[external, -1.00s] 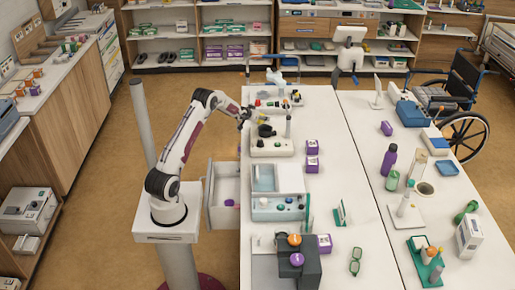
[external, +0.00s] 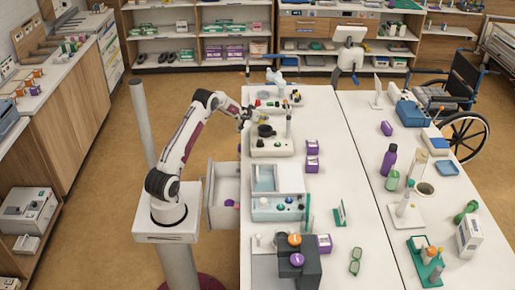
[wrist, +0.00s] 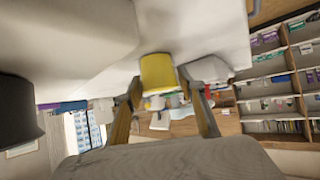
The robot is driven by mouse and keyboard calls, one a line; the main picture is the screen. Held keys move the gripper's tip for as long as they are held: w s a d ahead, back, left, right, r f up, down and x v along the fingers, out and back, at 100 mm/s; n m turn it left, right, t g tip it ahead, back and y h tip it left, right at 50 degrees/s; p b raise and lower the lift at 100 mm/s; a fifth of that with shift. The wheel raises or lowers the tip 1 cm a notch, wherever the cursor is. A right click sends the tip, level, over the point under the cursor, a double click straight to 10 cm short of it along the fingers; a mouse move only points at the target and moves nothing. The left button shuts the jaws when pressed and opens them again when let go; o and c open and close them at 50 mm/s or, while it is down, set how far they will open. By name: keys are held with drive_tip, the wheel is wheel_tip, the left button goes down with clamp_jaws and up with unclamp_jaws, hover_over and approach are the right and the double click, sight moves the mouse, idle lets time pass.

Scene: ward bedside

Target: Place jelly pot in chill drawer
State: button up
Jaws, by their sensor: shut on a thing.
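My gripper (external: 246,114) is above the left edge of the long white table, near a cream device with a dark round top. In the wrist view my gripper (wrist: 158,90) has its two fingers on either side of a yellow pot (wrist: 158,72), the likely jelly pot, and is shut on it. In the external view the pot is too small to make out clearly. A pale grey drawer (external: 210,214) stands pulled open at the table's left side, below and nearer the camera than my gripper. A small purple thing (external: 229,203) lies inside it.
The cream device (external: 272,148) is close to my gripper. A pale teal box unit (external: 279,209) stands on the table beside the drawer. Purple boxes (external: 312,147) stand to the right. A dark grey holder (external: 312,265) is at the near end.

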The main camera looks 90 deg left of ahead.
drive_tip(key=shift+r, duration=0.15)
drive_tip(key=shift+r, duration=1.7)
drive_tip(key=s+d, duration=0.9)
drive_tip(key=d, duration=0.4)
drive_tip(key=s+d, duration=0.8)
drive_tip(key=d, duration=0.5)
drive_tip(key=shift+s+d, duration=0.25)
drive_tip(key=shift+s, duration=0.15)
drive_tip(key=shift+w+f, duration=0.15)
drive_tip(key=shift+f, duration=0.05)
drive_tip(key=s+d+f+n+g+y, duration=0.1)
drive_tip(key=d+f+n+g, duration=0.1)
drive_tip(key=f, duration=0.5)
drive_tip(key=s+d+f+n+g+y, duration=0.1)
drive_tip(key=s+d+f+n+g, duration=0.1)
drive_tip(key=f, duration=0.6)
drive_tip(key=d+n+g, duration=0.1)
drive_tip(key=n+g, duration=0.1)
drive_tip(key=shift+d+f+n, duration=0.25)
drive_tip(key=shift+n, duration=0.15)
